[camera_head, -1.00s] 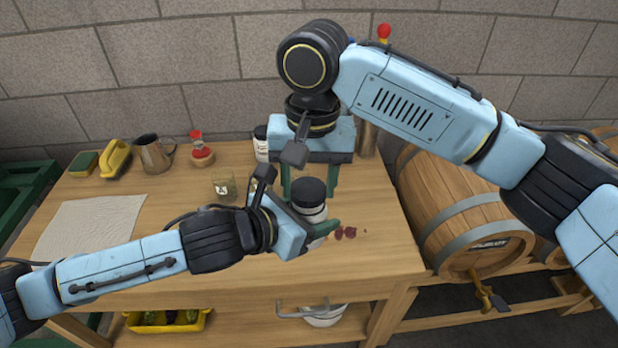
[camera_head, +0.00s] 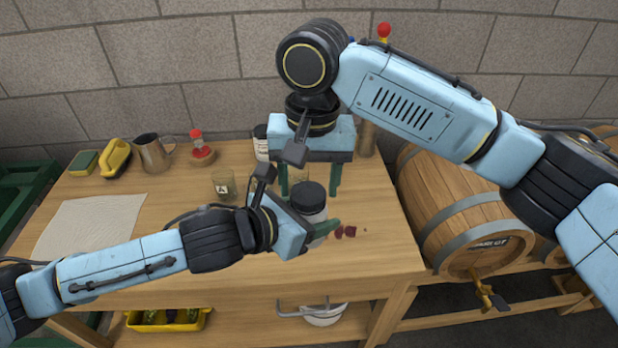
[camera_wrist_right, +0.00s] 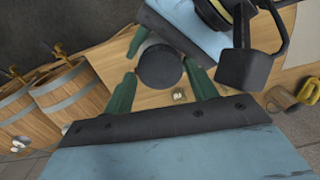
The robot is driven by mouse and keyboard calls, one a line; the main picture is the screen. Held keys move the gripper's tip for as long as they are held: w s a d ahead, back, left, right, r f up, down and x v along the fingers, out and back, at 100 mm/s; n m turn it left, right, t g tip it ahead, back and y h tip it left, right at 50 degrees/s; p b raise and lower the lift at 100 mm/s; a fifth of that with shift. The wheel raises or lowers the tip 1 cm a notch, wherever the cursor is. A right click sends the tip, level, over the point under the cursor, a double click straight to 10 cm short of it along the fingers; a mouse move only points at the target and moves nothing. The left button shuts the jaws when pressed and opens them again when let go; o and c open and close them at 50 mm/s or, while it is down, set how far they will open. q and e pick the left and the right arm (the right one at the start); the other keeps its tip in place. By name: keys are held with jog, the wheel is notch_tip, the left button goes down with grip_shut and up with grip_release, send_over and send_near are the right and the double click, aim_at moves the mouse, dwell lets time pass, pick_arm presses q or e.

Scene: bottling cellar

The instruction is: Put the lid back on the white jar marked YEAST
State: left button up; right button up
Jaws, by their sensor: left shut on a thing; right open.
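A white jar (camera_head: 318,216) stands on the wooden table, its marking not readable. A round black lid (camera_head: 311,196) sits on top of its mouth; I cannot tell whether it is fully seated. The lid shows as a dark disc in the right wrist view (camera_wrist_right: 160,66). My left gripper (camera_head: 314,226) is shut on the jar from the left, its near green finger along the jar's front. My right gripper (camera_head: 310,189) points down, open, just above and behind the lid. In the wrist view its fingers stand either side of the lid, apart from it.
A second dark-lidded white jar (camera_head: 261,143) stands behind. A small glass (camera_head: 224,183), metal jug (camera_head: 153,155), red-topped object (camera_head: 201,150), yellow brush (camera_head: 116,158) and cloth (camera_head: 90,226) are on the left. Dark red bits (camera_head: 349,232) lie beside the jar. A barrel (camera_head: 465,212) is at right.

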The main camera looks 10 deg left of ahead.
aim_at(316, 199)
pick_arm(q)
jog(key=r, duration=0.3)
jog(key=shift+w+d+r+t+h, duration=0.1)
jog(key=shift+w+d+t+h, duration=0.2)
jog(key=shift+t, duration=0.1)
grip_shut()
pick_arm(e)
jog(key=shift+o, duration=1.2)
jog(key=shift+d+f, duration=0.25)
jog(key=shift+f, duration=0.25)
jog(key=shift+d+f, duration=0.2)
jog(key=shift+f, duration=0.3)
jog(key=o, duration=0.3)
pick_arm(q)
jog(key=shift+a+f, duration=0.15)
jog(key=shift+f, duration=0.2)
pick_arm(e)
jog(key=r, duration=1.4)
jog(key=shift+w+a, duration=0.15)
jog(key=shift+a, duration=0.1)
